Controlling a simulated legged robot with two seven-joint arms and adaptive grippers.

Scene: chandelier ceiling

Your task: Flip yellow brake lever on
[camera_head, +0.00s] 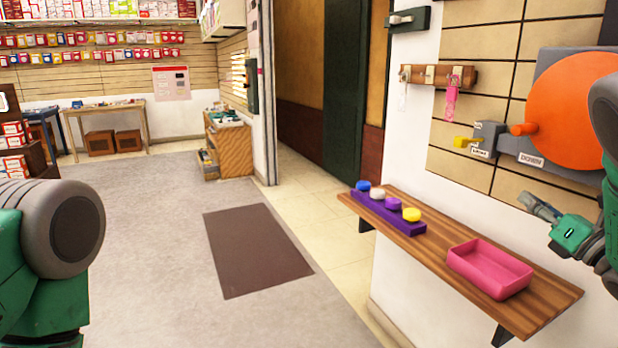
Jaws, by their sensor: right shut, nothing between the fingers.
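The yellow brake lever (465,142) sticks out to the left from a small grey housing (487,138) on the tan wall panel. A white label sits under the housing. My right gripper (530,201) is in front of the wall, below and to the right of the lever and apart from it. Its fingers point up and left, shut with nothing held. My left arm shows at the lower left, but its gripper is outside the picture.
A large orange disc (570,112) with an orange knob is right of the lever. A wooden shelf (442,262) below holds a purple strip (384,211) with coloured knobs and a pink tray (489,268). A key rack (437,76) hangs above.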

